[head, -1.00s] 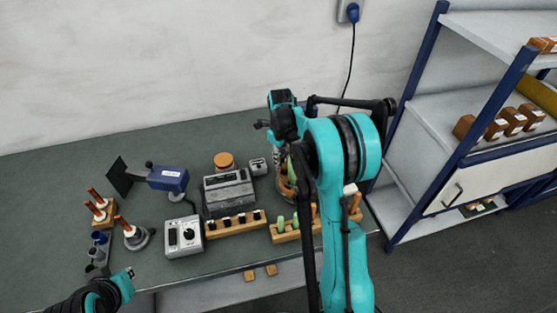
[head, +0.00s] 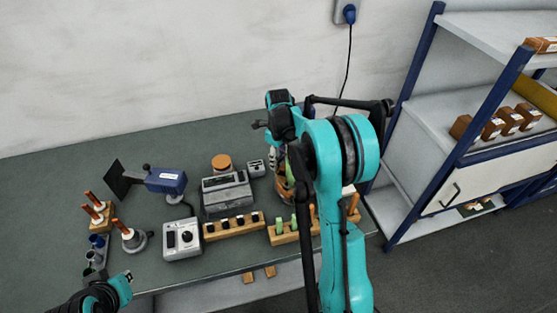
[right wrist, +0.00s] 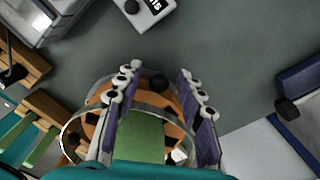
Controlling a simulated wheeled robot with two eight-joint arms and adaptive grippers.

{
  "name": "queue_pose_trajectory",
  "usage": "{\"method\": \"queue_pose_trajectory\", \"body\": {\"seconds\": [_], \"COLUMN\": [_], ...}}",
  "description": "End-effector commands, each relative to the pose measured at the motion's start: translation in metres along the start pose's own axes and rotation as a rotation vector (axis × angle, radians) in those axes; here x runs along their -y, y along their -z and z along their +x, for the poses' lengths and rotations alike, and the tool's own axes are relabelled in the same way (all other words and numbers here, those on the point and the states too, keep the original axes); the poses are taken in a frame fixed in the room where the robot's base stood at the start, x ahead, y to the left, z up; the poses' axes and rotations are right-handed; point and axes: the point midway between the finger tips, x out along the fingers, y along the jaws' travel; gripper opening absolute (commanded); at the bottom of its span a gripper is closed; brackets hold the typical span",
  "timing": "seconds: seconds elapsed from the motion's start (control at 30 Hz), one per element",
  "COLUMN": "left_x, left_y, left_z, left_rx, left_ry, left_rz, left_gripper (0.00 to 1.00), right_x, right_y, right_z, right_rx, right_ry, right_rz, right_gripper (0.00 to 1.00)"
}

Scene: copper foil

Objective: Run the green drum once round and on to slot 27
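The green drum (right wrist: 140,138) shows in the right wrist view, with an orange-brown slotted body and a clear ring around it. In the head view only a sliver of green (head: 290,174) shows beside my right arm, which hides the rest. My right gripper (right wrist: 160,88) has its two purple-padded fingers apart, one on each side over the drum. A gap shows between the right finger and the green part. No slot number is readable.
A grey machine (head: 228,193) and a dial box (head: 182,239) stand left of the drum. Wooden racks (head: 234,229) line the front. A blue shelf unit (head: 440,150) stands right.

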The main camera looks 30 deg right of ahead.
Motion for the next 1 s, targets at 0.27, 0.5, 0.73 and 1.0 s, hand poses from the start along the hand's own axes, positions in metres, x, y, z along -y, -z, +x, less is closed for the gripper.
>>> {"method": "queue_pose_trajectory", "body": {"seconds": [0.27, 0.5, 0.73, 1.0], "left_x": [0.000, 0.000, 0.000, 0.000], "left_y": [0.000, 0.000, 0.000, 0.000], "left_z": [0.000, 0.000, 0.000, 0.000], "left_rx": [0.000, 0.000, 0.000, 0.000], "left_ry": [0.000, 0.000, 0.000, 0.000], "left_rz": [0.000, 0.000, 0.000, 0.000], "left_gripper": [0.00, 0.00, 0.00, 0.00], "right_x": [0.000, 0.000, 0.000, 0.000], "right_y": [0.000, 0.000, 0.000, 0.000], "right_z": [-0.052, -0.098, -0.115, -0.116], "right_rx": [0.000, 0.000, 0.000, 0.000], "right_ry": [0.000, 0.000, 0.000, 0.000], "right_rz": [0.000, 0.000, 0.000, 0.000], "right_gripper": [0.39, 0.39, 0.39, 0.39]}}
